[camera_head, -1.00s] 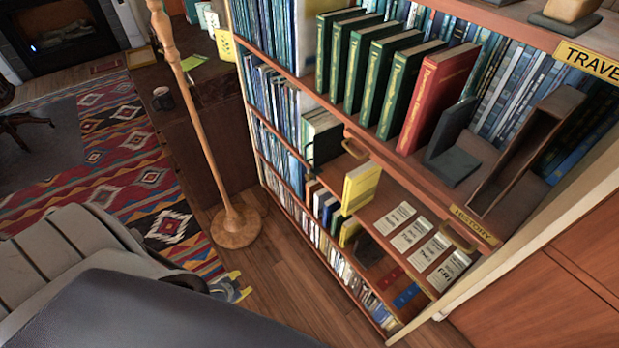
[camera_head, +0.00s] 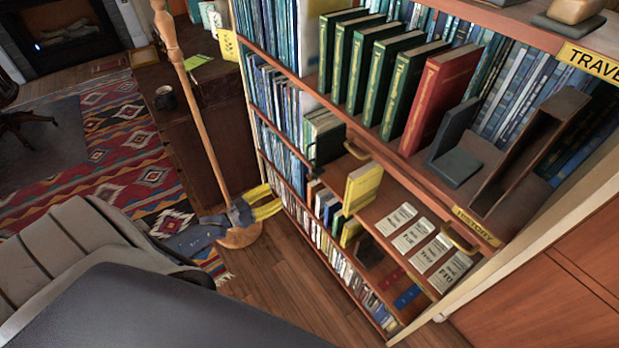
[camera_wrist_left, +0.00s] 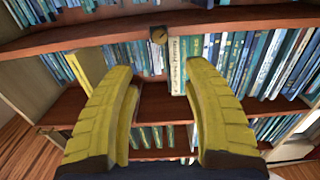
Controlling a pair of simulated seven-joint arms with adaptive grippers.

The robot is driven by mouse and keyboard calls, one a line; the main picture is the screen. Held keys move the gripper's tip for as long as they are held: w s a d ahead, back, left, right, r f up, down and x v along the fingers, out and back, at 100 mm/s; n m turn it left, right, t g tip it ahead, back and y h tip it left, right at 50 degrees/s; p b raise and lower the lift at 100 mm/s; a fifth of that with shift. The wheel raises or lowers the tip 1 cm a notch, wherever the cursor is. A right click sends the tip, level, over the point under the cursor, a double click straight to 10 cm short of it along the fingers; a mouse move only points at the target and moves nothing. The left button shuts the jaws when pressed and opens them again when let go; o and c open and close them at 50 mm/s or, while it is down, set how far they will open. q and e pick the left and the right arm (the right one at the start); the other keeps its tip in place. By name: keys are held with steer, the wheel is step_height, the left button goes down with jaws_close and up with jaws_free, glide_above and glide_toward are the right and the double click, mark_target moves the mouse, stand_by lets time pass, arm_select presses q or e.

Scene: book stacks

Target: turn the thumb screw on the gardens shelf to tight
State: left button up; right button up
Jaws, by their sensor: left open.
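A small round brass-coloured knob on a dark square mount (camera_wrist_left: 158,36) sits at the front edge of the upper shelf board in the left wrist view. It looks like the thumb screw, but I cannot tell its setting, and no gardens label is readable. I cannot make it out in the head view. My left gripper (camera_head: 264,202) has yellow fingers and is beside the bookcase's left end, near the lamp foot. In the left wrist view the left gripper (camera_wrist_left: 162,78) is open and empty, its fingers below and either side of the knob, apart from it. My right gripper is not in view.
The bookcase holds green books (camera_head: 370,75), a red book (camera_head: 438,98), a yellow book (camera_head: 362,188) and paper cards (camera_head: 428,250). A wooden lamp pole (camera_head: 198,105) stands close to my left gripper. A grey armchair (camera_head: 70,245) is at lower left. Wood floor (camera_head: 285,280) is clear between.

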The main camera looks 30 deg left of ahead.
mark_target(308, 178)
arm_select(q)
steer(key=x, duration=1.6)
steer(key=shift+w, duration=0.1)
steer(key=shift+c, duration=0.4)
jaws_close()
